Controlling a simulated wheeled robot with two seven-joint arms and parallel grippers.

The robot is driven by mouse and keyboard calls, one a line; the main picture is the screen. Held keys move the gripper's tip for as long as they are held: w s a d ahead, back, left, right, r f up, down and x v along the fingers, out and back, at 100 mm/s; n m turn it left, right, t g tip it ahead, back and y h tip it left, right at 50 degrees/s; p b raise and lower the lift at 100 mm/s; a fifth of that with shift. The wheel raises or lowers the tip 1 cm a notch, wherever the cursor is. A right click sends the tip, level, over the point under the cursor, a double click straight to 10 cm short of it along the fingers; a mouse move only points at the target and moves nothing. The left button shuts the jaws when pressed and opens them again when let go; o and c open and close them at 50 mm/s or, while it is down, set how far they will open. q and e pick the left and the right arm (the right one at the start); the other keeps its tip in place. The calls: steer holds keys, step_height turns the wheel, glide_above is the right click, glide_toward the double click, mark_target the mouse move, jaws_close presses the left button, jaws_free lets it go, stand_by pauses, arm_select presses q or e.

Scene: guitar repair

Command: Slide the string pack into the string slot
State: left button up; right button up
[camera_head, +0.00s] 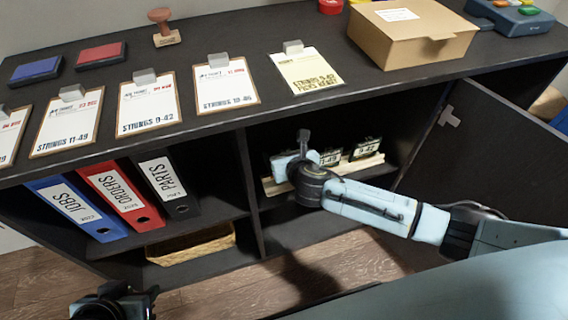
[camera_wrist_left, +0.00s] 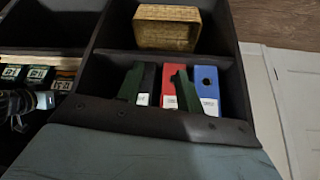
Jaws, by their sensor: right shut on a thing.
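My right gripper (camera_head: 304,150) reaches into the right-hand shelf opening, down at a pale wooden rack (camera_head: 368,163). It is shut on a string pack, which its body mostly hides. Small dark packs with pale labels stand upright in the rack: one reading "-49" (camera_head: 330,158) beside the gripper, and one (camera_head: 367,149) farther right. The left wrist view shows several such packs (camera_wrist_left: 39,74) in a row, with my right arm close to them. I cannot tell how deep the held pack sits. My left gripper (camera_head: 115,303) is low at the front left. Its fingers (camera_wrist_left: 158,88) are apart and empty.
Blue, red and black binders (camera_head: 123,195) and a wicker basket (camera_head: 192,244) fill the left compartments. Clipboards (camera_head: 149,104), stamp pads and a cardboard box (camera_head: 412,32) lie on the cabinet top. An open door (camera_head: 490,150) stands right of the rack, near my right arm.

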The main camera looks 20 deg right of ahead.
step_height(320, 180, down, 4)
steer(key=shift+r+b, duration=0.15)
steer(key=shift+b, duration=1.05)
steer(key=shift+a, duration=0.1)
steer(key=shift+a+p, duration=0.1)
steer(key=shift+p, duration=0.25)
arm_select(q)
steer(key=w+d+r+t+h, duration=0.1)
steer(key=w+d+r+t, duration=0.1)
steer(key=w+r+t, duration=0.2)
steer(key=shift+w+d+r+t+h, duration=0.3)
steer(key=shift+w+d+t, duration=0.1)
steer(key=shift+w, duration=0.65)
steer(key=shift+w+d+r, duration=0.1)
steer(key=shift+w+r, duration=0.05)
arm_select(e)
steer(key=o, duration=0.9)
steer(key=shift+o, duration=0.2)
steer(key=shift+f, duration=0.2)
